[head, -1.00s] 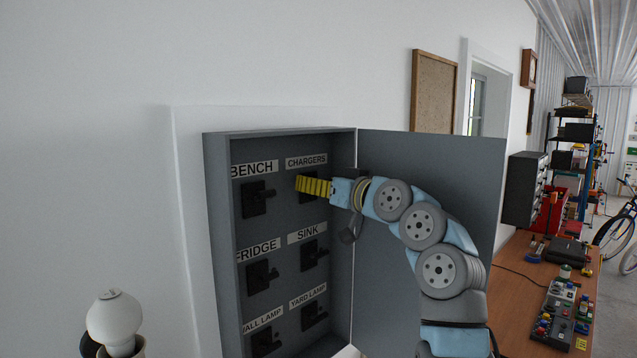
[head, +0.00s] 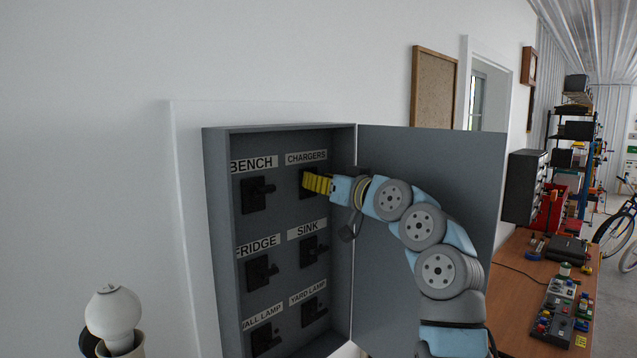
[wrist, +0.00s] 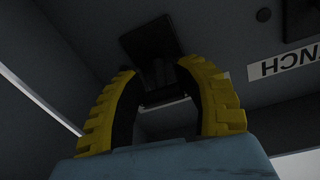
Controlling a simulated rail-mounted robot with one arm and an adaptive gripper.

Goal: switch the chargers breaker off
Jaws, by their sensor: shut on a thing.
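An open grey breaker box (head: 281,135) on the wall holds several black rotary-style switches with white labels. The CHARGERS label (head: 306,157) is at the top right, and the black chargers breaker (wrist: 150,40) below it is mostly hidden by my fingers in the head view. My gripper (head: 309,182) reaches in from the right. In the wrist view its two yellow ribbed fingers (wrist: 157,72) stand on either side of the dark handle, shut on it. The exact handle angle is hard to see.
The bench breaker (head: 257,195) is just left, and the sink breaker (head: 312,250) just below. The box door (head: 395,285) stands open on the right behind my arm. A white bulb (head: 113,316) is at the lower left; a wooden workbench (head: 518,285) is at the right.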

